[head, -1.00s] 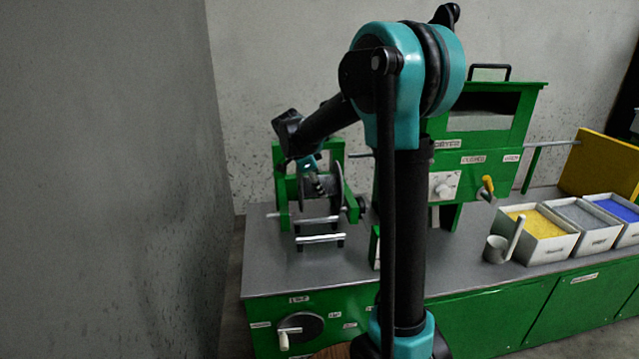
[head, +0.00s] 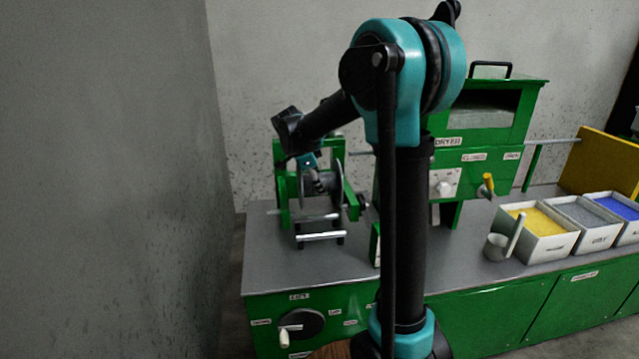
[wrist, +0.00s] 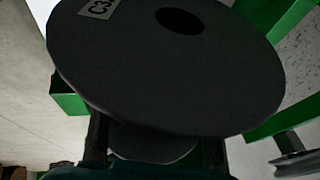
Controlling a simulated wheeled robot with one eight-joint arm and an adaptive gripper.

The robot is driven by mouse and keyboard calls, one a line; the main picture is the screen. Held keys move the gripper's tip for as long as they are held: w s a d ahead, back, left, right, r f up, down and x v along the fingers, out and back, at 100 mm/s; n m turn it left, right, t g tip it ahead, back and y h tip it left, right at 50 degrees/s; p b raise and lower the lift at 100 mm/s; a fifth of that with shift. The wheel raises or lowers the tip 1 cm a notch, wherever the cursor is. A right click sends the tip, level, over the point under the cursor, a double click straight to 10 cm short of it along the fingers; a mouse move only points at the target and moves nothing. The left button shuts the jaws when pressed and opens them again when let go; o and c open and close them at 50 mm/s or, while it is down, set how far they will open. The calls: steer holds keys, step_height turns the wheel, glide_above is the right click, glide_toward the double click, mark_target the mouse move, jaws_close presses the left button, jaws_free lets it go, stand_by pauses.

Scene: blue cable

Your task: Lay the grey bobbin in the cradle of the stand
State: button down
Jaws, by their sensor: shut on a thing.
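The grey bobbin (wrist: 165,75) fills most of the wrist view, its dark flange with a round hole and a "C3" label facing the camera. My gripper (wrist: 155,150) is shut on the bobbin, its fingers on either side of the core below the flange. In the head view my gripper (head: 319,184) reaches down to the bobbin (head: 336,178), which is between the green uprights of the stand (head: 281,190). Two pale bars show at the front of the stand. Whether the bobbin touches the cradle is hidden by my gripper and the flanges.
Right of the stand is a green dryer box (head: 485,125) with a yellow knob. A grey cup (head: 497,247) and trays of yellow, grey and blue granules (head: 546,251) stand further right. A crank (head: 290,330) is on the bench front. Grey bench top (head: 265,265) is clear at front left.

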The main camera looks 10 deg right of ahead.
mark_target(307, 186)
steer(key=shift+f, duration=0.15)
step_height(307, 186, down, 8)
steer(key=shift+f, duration=0.2)
stand_by(1.7)
steer(key=shift+f, duration=0.65)
stand_by(1.1)
steer(key=c, duration=0.6)
jaws_free()
steer(key=shift+o, duration=0.2)
steer(key=v, duration=1.2)
steer(key=shift+s, duration=0.1)
